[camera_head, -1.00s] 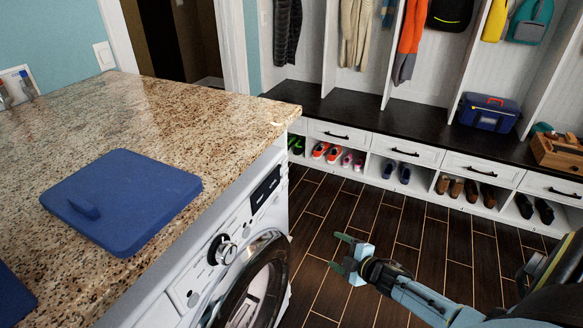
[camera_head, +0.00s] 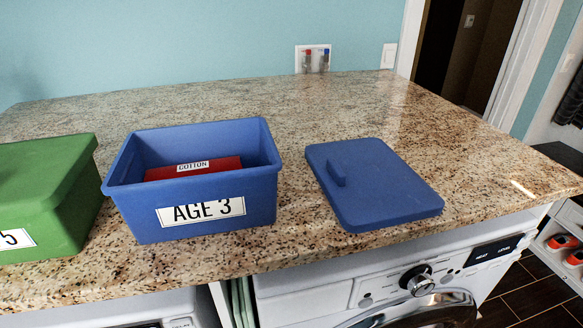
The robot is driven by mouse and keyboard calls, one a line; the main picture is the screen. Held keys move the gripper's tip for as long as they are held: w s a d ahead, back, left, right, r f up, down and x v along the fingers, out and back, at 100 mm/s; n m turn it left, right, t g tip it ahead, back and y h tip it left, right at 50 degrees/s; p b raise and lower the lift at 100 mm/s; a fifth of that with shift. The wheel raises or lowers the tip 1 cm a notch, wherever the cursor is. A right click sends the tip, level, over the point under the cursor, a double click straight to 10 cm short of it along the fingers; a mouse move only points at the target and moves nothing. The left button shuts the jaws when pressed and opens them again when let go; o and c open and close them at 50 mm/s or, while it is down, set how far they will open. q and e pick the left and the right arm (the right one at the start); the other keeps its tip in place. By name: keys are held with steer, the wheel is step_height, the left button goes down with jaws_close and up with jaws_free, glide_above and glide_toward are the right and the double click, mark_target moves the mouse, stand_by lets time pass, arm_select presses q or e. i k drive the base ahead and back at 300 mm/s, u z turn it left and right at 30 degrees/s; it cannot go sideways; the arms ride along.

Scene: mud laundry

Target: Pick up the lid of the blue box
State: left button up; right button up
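The blue lid (camera_head: 385,190) lies flat on the granite counter, with its raised handle (camera_head: 335,172) on top toward the left. The blue box (camera_head: 262,185) stands open just left of the lid, apart from it, and has an "AGE 3" label on its front. A red item labelled "COTTON" (camera_head: 205,168) is inside the box. Neither of my grippers shows in the current view.
A green box (camera_head: 50,190) with a partly visible label stands left of the blue box. The granite counter (camera_head: 440,130) is clear behind and right of the lid. A washing machine (camera_head: 345,300) stands under the counter's front edge.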

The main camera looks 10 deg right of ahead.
mark_target(368, 187)
steer(key=u, duration=1.65)
steer(key=k, duration=1.45)
steer(key=z, duration=2)
steer(key=i, duration=0.5)
